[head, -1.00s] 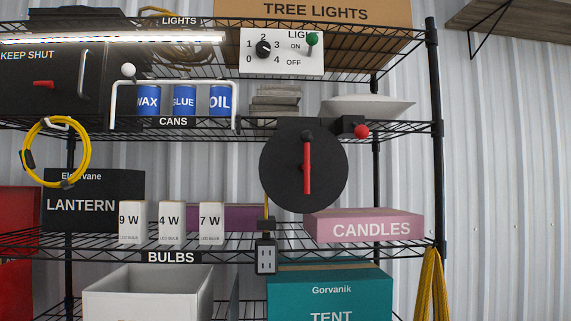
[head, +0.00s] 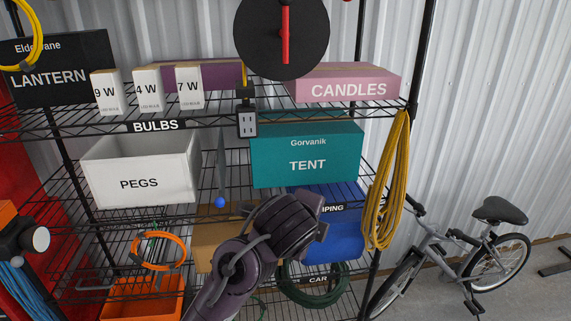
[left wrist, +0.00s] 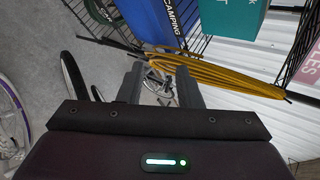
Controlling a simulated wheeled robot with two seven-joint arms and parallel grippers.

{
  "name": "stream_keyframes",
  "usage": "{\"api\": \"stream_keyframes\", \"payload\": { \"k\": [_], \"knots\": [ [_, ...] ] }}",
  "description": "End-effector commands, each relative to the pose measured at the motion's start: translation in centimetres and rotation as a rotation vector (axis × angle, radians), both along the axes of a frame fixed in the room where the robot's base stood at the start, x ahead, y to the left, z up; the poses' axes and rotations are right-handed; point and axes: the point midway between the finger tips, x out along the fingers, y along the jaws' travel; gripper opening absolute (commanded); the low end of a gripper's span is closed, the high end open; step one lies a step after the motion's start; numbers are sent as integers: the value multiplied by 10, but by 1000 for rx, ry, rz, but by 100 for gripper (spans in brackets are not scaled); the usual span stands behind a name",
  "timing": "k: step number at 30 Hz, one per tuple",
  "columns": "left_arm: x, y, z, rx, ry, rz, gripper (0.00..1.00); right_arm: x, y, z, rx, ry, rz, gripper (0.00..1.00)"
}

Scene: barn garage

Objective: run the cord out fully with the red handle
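The black round reel (head: 262,38) hangs at the top centre of the head view, its upper edge cut off. Its red handle (head: 285,35) points straight down across the disc. A short yellow cord (head: 244,74) comes down beside the reel to a dark socket block (head: 247,122) hanging at the shelf edge. My left arm reaches up from the bottom of the head view, well below the reel. In the left wrist view my left gripper (left wrist: 160,88) has its fingers apart with nothing between them. My right gripper is not in view.
Shelves hold a pink CANDLES box (head: 346,84), a teal TENT box (head: 306,158), a white PEGS bin (head: 140,168) and a blue bin (head: 335,240). A yellow coiled rope (head: 386,190) hangs at the right post. A bicycle (head: 455,255) stands to the right.

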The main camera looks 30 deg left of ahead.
Motion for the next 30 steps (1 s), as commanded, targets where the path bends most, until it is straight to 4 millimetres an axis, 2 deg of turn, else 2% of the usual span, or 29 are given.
{"api": "stream_keyframes", "payload": {
  "k": [1, 7, 12, 15, 18, 21, 25, 30],
  "knots": [
    [12, 3, 34, 115, -51, -58, 32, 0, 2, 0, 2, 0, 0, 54],
    [33, 18, 157, 629, -158, -237, 32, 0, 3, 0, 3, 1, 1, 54],
    [25, 34, 260, 1050, -179, -285, 32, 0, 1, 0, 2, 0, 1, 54],
    [13, 42, 306, 1238, -161, -282, 32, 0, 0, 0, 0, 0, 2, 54],
    [3, 47, 336, 1363, -138, -274, 32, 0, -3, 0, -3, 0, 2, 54],
    [-3, 50, 351, 1430, -120, -269, 32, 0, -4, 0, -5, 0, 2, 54],
    [3, 56, 357, 1453, -107, -268, 32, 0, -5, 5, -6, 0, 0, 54],
    [27, 68, 358, 1451, -107, -267, 32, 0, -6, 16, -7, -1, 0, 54]
  ]
}}
